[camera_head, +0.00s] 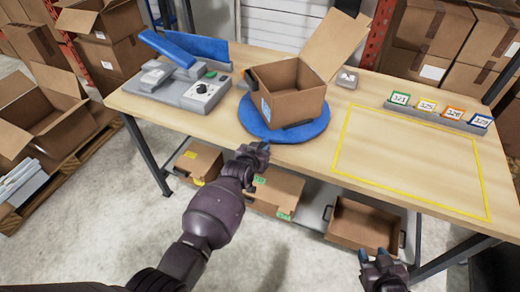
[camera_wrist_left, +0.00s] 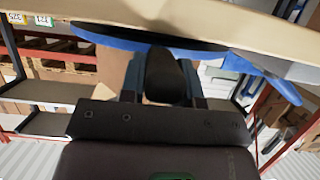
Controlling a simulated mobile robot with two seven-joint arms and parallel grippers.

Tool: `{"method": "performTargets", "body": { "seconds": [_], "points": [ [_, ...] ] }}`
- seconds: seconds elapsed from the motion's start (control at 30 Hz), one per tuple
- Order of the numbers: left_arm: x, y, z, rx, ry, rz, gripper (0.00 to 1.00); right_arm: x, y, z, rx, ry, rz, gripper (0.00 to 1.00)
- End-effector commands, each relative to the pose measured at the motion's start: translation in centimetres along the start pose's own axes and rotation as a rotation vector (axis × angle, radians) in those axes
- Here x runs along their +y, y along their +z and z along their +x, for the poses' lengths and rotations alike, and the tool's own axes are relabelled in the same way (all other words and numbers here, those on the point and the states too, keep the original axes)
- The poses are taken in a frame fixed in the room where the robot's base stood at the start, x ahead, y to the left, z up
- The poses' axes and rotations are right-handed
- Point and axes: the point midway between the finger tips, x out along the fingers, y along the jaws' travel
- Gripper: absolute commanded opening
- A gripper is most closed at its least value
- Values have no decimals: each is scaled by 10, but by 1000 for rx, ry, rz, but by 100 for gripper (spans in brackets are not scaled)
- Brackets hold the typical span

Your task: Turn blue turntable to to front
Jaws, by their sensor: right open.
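The blue round turntable (camera_head: 309,131) lies on the wooden table with an open cardboard box (camera_head: 297,108) on it. One long box flap stands up toward the back right. My left gripper (camera_head: 262,147) is at the turntable's near left edge. In the left wrist view, the turntable's blue rim (camera_wrist_left: 110,39) crosses the top. There the left gripper's fingers (camera_wrist_left: 162,78) stand apart with a dark rounded piece between them. I cannot tell whether they press on it. My right gripper (camera_head: 373,256) is open and empty, low in front of the table.
A grey device (camera_head: 193,92) with blue parts stands left on the table. A yellow outlined area (camera_head: 410,160) at right is bare. Numbered cards stand in a holder (camera_head: 438,117) behind it. A small grey item (camera_head: 347,79) lies behind the turntable. Cardboard trays (camera_head: 364,222) sit on the shelf below.

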Motion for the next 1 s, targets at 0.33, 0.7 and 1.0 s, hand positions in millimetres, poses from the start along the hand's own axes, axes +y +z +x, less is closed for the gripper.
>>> {"method": "performTargets", "body": {
  "seconds": [0.33, 0.7, 1.0],
  "points": [
    [0, 1, 0, -1, 0, 0, 55, 0, 2, -1, -4, 0, 1, 43],
    [-1, 0, -18, -1, -1, -1, 55, 0, -1, -3, -4, 0, 1, 43],
    [0, 1, -61, -2, -1, -1, 55, 1, -3, -5, -7, 1, 1, 43]
  ]
}}
